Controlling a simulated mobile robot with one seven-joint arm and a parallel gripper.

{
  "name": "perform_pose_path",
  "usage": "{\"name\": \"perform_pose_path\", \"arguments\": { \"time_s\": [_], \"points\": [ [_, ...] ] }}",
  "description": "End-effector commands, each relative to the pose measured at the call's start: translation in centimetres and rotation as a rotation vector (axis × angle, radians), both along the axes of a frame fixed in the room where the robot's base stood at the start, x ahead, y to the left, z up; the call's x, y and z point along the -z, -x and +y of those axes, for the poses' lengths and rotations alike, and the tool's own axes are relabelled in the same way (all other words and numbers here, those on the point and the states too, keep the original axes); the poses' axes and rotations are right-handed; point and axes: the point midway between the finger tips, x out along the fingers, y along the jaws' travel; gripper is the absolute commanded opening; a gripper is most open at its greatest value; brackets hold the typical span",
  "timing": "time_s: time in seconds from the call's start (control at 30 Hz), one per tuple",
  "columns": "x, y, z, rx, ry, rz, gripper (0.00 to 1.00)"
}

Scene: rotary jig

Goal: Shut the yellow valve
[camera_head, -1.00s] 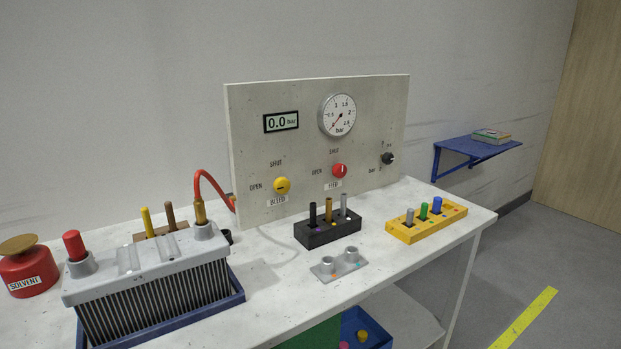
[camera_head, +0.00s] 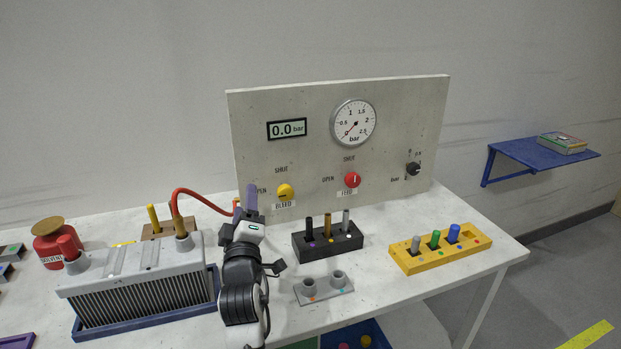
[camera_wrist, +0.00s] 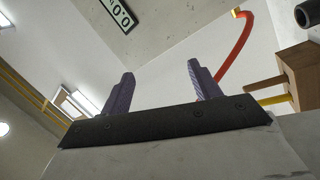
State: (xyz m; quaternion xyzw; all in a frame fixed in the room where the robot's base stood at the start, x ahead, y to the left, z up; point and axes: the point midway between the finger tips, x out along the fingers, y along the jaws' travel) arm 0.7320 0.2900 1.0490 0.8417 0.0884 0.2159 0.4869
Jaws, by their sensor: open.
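The yellow valve (camera_head: 285,192) is a round knob low on the left of the grey panel, above a BLEED label. SHUT is printed above it and OPEN to its left. The dark mark on the knob lies about level, along the OPEN direction. My gripper (camera_head: 250,198) points up, left of the knob in the head view and partly covering the word OPEN; it looks apart from the knob. In the wrist view my gripper (camera_wrist: 162,85) has its two purple fingers spread with nothing between them. The valve is not visible in the wrist view.
The panel (camera_head: 240,120) carries a red FEED valve (camera_head: 352,180), a black knob (camera_head: 413,169) and a gauge. A red hose (camera_head: 207,199) runs left of my gripper to the radiator (camera_head: 140,275). A black peg block (camera_head: 328,241) stands right of my arm.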

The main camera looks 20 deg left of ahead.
Motion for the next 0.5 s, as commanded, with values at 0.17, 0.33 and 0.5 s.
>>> {"name": "perform_pose_path", "arguments": {
  "time_s": [0.17,0.33,0.5],
  "points": [
    [5.9,-4.1,-4.5,0.181,0.299,0.154,0.62],
    [7.6,-5.5,-5.6,0.218,0.367,0.189,0.62],
    [7.3,-7.9,-5.1,0.218,0.361,0.189,0.62]
  ]
}}
